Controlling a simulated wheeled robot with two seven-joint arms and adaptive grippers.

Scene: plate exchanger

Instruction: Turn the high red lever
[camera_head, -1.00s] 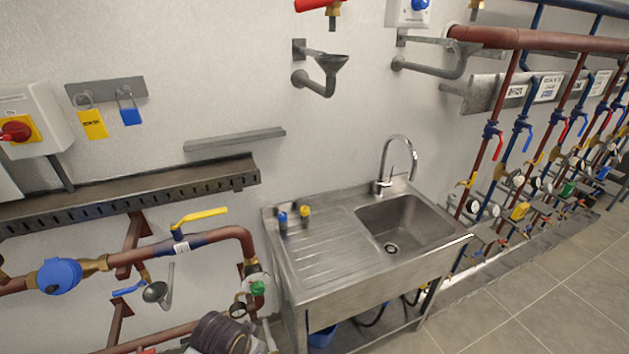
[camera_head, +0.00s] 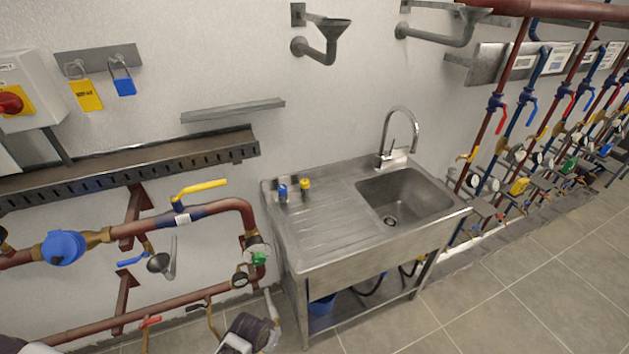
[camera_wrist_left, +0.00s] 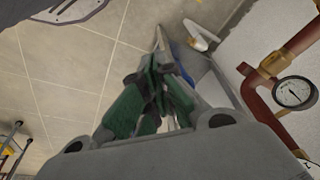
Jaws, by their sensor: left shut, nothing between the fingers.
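Red levers sit on the vertical pipes at the right in the head view, the nearest one (camera_head: 502,122) hanging down beside its pipe. A low red lever (camera_head: 150,321) is on the lower pipe at bottom left. The red lever seen earlier at the top edge is out of the frame now. My left gripper (camera_wrist_left: 160,78) shows in the left wrist view, with green-sided fingers closed together and empty, pointing down toward the floor and sink legs. Part of my arm shows at the bottom of the head view; its fingers cannot be made out there. My right gripper is out of view.
A steel sink (camera_head: 405,208) with a tap stands mid-picture. Pipes with a yellow lever (camera_head: 200,188) and blue cap (camera_head: 62,248) run at left, below a slotted rail (camera_head: 130,175). Funnel drains (camera_head: 325,38) jut from the wall. The tiled floor (camera_head: 540,290) at right is clear.

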